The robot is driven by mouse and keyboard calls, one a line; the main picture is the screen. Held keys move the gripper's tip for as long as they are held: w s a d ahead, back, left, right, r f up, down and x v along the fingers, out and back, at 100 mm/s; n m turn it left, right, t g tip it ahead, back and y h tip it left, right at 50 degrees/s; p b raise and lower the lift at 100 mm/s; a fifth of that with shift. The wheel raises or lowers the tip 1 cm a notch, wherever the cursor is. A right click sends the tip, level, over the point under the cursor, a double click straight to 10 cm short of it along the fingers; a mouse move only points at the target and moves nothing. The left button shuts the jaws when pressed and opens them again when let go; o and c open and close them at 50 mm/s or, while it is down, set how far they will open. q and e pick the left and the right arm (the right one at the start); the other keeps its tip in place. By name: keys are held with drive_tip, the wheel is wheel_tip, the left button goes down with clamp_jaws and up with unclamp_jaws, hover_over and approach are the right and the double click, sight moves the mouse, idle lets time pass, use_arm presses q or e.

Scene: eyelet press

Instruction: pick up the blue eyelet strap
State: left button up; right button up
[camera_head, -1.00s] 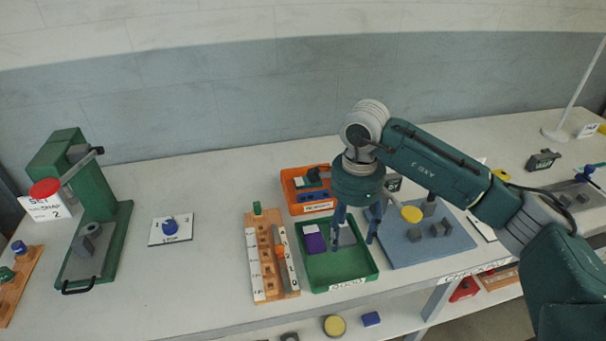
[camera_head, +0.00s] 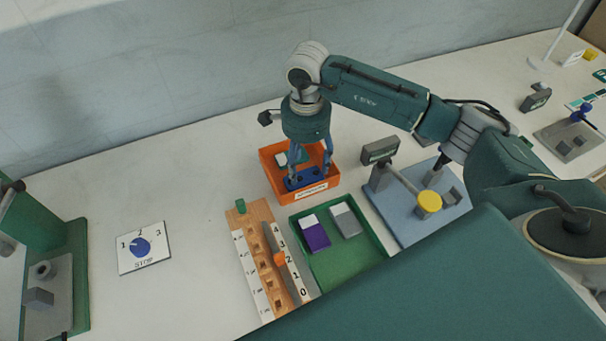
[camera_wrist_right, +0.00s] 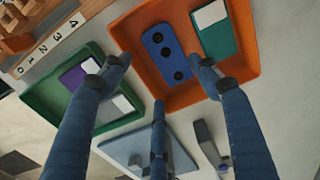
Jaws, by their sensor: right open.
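The blue eyelet strap (camera_wrist_right: 166,53) shows in the right wrist view as a blue bar with several dark round eyelets. It lies in the orange tray (camera_wrist_right: 182,101) beside a teal piece with a white patch (camera_wrist_right: 214,29). In the head view the strap (camera_head: 305,179) lies near the tray's front wall, partly hidden by fingers. My right gripper (camera_head: 309,174) is open over the orange tray, its fingers pointing down around the strap. In the right wrist view its fingers (camera_wrist_right: 158,75) are spread with nothing between them. I cannot tell whether they touch the strap. My left gripper is not in view.
A green tray (camera_head: 335,267) holds a purple piece (camera_head: 315,236) and a grey piece (camera_head: 346,222). A wooden rack (camera_head: 262,235) stands left of it. A blue board with a yellow-topped device (camera_head: 429,202) is at right. A dial card (camera_head: 143,247) lies on clear table at left.

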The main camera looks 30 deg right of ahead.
sight(306, 180)
wheel_tip(306, 180, down, 5)
drive_tip(key=p, duration=0.2)
drive_tip(key=shift+w+d+p, duration=0.1)
drive_tip(key=shift+w+p, duration=0.05)
drive_tip(key=shift+p, duration=0.2)
drive_tip(key=shift+f, duration=0.35)
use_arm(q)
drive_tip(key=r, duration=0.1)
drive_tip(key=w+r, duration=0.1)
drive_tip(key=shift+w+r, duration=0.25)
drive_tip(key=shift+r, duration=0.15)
use_arm(e)
drive_tip(key=shift+f, duration=0.15)
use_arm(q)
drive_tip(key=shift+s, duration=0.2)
use_arm(e)
drive_tip(key=c, duration=0.7)
